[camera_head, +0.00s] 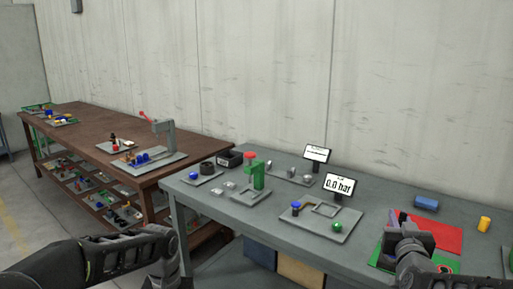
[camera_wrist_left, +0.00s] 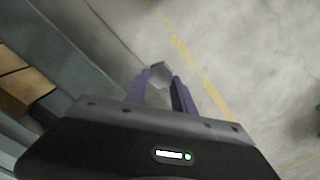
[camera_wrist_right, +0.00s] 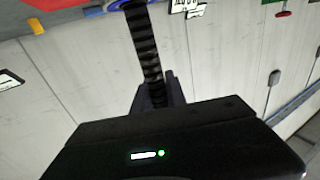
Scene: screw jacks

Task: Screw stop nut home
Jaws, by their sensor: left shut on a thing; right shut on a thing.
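A grey hex nut (camera_wrist_left: 160,74) sits between the tips of my left gripper (camera_wrist_left: 161,88), which is shut on it; the floor shows behind it in the left wrist view. My right gripper (camera_wrist_right: 154,90) is shut on a dark threaded screw (camera_wrist_right: 145,45) in the right wrist view. The far end of the screw runs to a blue ring-like part (camera_wrist_right: 125,4) at the top edge, cut off by the frame. In the head view my right gripper (camera_head: 405,232) is above the red and green mat (camera_head: 440,233), and it hides most of the screw. The nut cannot be made out in the head view.
The grey table carries a plate with a green ball (camera_head: 337,226), a green stand (camera_head: 259,177), a "0.0 bar" display (camera_head: 340,184), a blue block (camera_head: 426,202) and a yellow cylinder (camera_head: 485,224). A brown bench (camera_head: 95,137) stands at the left. Floor is clear between.

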